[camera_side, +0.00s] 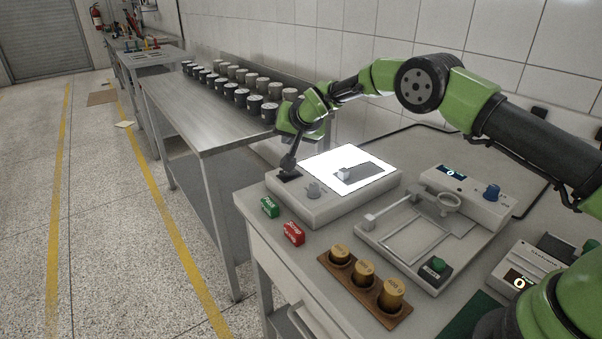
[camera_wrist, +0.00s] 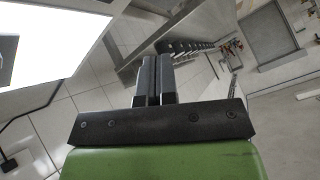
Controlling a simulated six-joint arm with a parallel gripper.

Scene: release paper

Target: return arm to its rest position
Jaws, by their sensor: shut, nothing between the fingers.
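My green arm reaches in from the right, and my gripper (camera_side: 288,163) points down at the left end of the light box (camera_side: 312,211). Its tip is over or close to a dark pad on the box; I cannot tell if they touch. In the wrist view the two dark fingers (camera_wrist: 153,72) lie side by side, shut, with nothing seen between them. The box's lit white panel (camera_side: 335,160) carries a small pale block and a grey strip. The panel also shows at the upper left of the wrist view (camera_wrist: 45,45).
A steel bench (camera_side: 190,105) with many dark-sided cans stands behind. The floor at left is open.

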